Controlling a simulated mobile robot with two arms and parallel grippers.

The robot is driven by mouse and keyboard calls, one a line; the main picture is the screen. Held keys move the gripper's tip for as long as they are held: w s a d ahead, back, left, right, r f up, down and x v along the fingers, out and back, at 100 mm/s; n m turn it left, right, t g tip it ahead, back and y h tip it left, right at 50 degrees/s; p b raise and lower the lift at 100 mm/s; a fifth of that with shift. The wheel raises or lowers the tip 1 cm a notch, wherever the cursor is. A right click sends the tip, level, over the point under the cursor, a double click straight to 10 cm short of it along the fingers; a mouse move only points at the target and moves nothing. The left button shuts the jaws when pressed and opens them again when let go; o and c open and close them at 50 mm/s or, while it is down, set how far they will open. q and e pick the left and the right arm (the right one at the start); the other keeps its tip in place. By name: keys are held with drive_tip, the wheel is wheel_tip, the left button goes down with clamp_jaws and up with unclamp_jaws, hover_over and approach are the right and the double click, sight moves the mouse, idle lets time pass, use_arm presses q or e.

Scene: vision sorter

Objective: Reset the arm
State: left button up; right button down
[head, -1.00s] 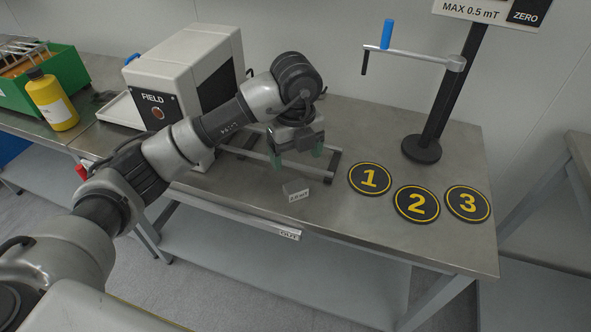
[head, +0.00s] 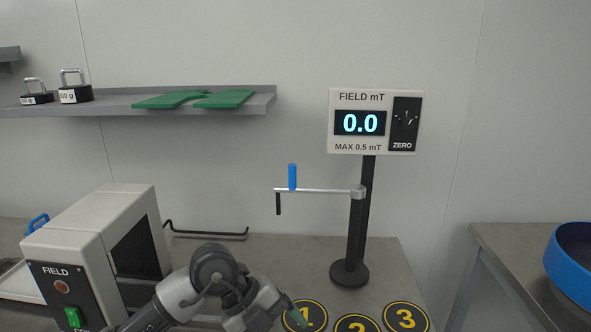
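My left arm comes in along the bottom of the head view. Its gripper (head: 288,312) is at the bottom edge, pointing right and down beside the disc marked 1 (head: 318,311), overlapping its left side in the picture. A green fingertip shows, but the finger gap cannot be made out. My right gripper is out of view. The field meter (head: 374,148) on its black post reads 0.0. The grey field box (head: 80,230) stands at the left with a lit green switch (head: 73,317).
Discs 2 (head: 357,324) and 3 (head: 406,317) lie right of disc 1. A swing arm with a blue handle (head: 292,177) sticks out left from the post. A wall shelf (head: 240,104) holds green plates and weights. A blue bowl (head: 570,270) is at the right.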

use_arm(q)
drive_tip(key=s+d+r+h, duration=0.4)
drive_tip(key=d+r+h, duration=0.15)
drive_tip(key=h, duration=0.25)
wheel_tip(320, 180, up, 6)
drive_tip(key=w+a+n+t+h, duration=0.1)
drive_tip(key=a+n+t+h, duration=0.2)
drive_tip(key=n+t+h, duration=0.55)
drive_tip(key=w+a+f+n+t+y, duration=0.25)
drive_tip(key=a+n+t+y, duration=0.25)
drive_tip(key=n+t+y, duration=0.3)
drive_tip(key=w+a+f+n+t+y, duration=0.1)
drive_tip(key=a+f+n+t+y, duration=0.2)
drive_tip(key=a+n+t+y, duration=0.45)
drive_tip(key=s+a+f+n+g+y, duration=0.3)
drive_tip(key=a+f+n+g+y, duration=0.15)
drive_tip(key=f+g+y, duration=0.4)
drive_tip(key=s+a+f+g, duration=0.1)
drive_tip(key=s+f+g, duration=0.5)
drive_tip(key=s, duration=0.4)
drive_tip(key=s+a+f+g, duration=0.1)
drive_tip(key=s+f+g, duration=0.4)
drive_tip(key=s+f, duration=0.45)
wheel_tip(320, 180, down, 21)
drive_tip(key=g+p, duration=0.1)
drive_tip(key=p, duration=0.2)
drive_tip(key=s+a+f+g+p, duration=0.1)
drive_tip(key=s+a+f+p, duration=0.2)
drive_tip(key=s+f, duration=1.1)
drive_tip(key=shift+s, duration=1.15)
